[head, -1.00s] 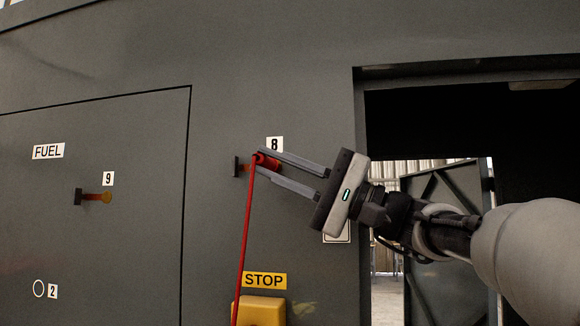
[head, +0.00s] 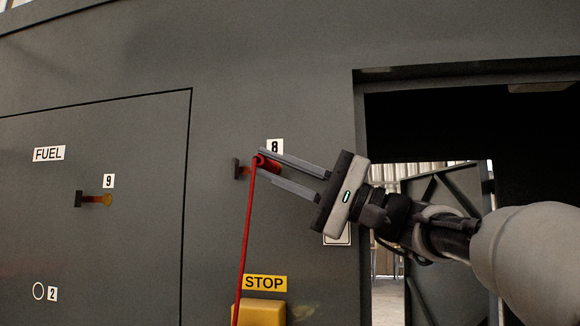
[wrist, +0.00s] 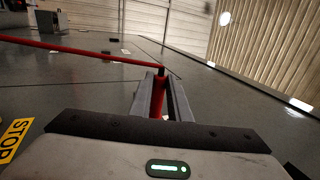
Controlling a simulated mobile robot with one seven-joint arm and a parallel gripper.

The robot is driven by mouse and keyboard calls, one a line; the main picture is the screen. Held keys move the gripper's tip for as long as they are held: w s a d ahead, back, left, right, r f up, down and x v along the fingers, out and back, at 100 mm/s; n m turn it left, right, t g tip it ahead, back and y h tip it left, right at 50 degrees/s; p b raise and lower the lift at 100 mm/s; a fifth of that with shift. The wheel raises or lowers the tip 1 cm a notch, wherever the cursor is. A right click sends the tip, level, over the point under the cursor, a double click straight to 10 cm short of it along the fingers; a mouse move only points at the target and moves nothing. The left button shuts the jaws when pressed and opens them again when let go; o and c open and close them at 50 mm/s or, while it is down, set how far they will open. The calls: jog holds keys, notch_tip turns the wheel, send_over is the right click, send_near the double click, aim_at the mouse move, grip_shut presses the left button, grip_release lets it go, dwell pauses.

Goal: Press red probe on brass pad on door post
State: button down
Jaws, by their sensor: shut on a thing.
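The red probe (head: 268,164) is a short red cylinder with a red cable (head: 245,240) hanging down from its end. My gripper (head: 264,165) is shut on the probe, in front of the wall beside the "8" label. In the wrist view the probe (wrist: 158,104) lies between the two fingers and its cable (wrist: 80,49) runs off to the left. A small dark bracket with a brownish part (head: 238,169) is on the wall just left of the probe; whether they touch I cannot tell. I cannot make out a brass pad on the door post (head: 362,180).
A yellow box (head: 262,311) under a STOP label (head: 264,283) sits on the wall below. A FUEL panel (head: 120,140) with another bracket and orange-brown piece (head: 95,199) is at left. A dark doorway (head: 430,120) opens at right, behind my arm.

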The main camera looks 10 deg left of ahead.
jog(key=shift+w, duration=0.1)
dwell(0.4)
jog(key=shift+s+f+b, duration=0.15)
jog(key=shift+s+b, duration=0.6)
jog(key=shift+s, duration=0.05)
jog(key=s+b, duration=0.2)
jog(key=s, duration=0.1)
jog(key=s+b, duration=0.1)
jog(key=s, duration=0.1)
jog(key=shift+s+a, duration=0.2)
jog(key=shift+a, duration=0.05)
dwell(0.9)
